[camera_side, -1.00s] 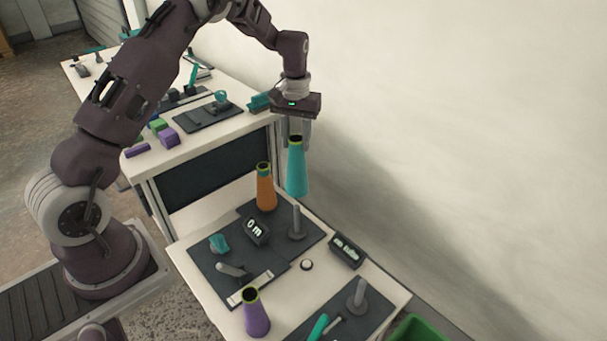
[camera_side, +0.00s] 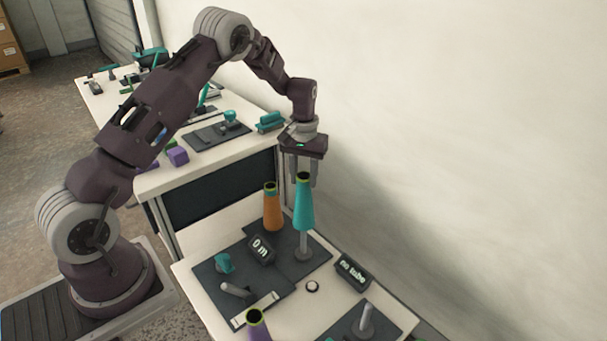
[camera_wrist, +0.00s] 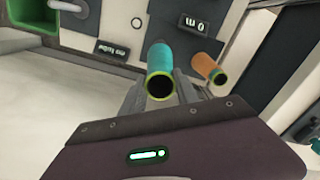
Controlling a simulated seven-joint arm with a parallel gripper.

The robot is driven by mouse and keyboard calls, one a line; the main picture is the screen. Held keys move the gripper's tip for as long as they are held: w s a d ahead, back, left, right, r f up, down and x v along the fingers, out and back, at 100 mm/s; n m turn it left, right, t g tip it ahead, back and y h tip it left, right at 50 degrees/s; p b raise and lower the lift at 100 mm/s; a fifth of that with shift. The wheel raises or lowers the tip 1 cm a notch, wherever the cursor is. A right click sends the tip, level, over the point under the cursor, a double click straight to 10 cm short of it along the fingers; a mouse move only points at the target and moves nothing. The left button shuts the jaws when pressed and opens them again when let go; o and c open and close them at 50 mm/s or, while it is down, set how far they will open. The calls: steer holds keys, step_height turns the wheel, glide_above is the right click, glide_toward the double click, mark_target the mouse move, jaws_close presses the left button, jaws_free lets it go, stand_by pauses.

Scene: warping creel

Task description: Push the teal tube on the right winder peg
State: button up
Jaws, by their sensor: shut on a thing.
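The teal tube (camera_side: 304,207) is a tapered cone with a dark, yellow-green-rimmed top. It stands upright with its wide end down. My gripper (camera_side: 303,180) is shut on its upper part from above. A grey upright peg (camera_side: 303,246) on the dark winder plate is directly below the tube; its upper end is hidden. I cannot tell whether the tube is around the peg tip or just above it. In the wrist view the teal tube (camera_wrist: 160,62) sits between my fingers, its open top facing the camera.
An orange tube (camera_side: 272,208) stands close left of the teal one. A display reading "no tube" (camera_side: 354,271) and one reading "0 m" (camera_side: 261,249) are nearby. Another grey peg (camera_side: 365,319) and a purple tube (camera_side: 257,325) are at the front. A green bin (camera_wrist: 33,15) shows in the wrist view.

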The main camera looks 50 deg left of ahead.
mark_target(304, 194)
stand_by(0.6)
steer(key=shift+f, duration=0.65)
steer(key=shift+f, duration=2.5)
steer(key=shift+f, duration=2.5)
steer(key=shift+f, duration=1.05)
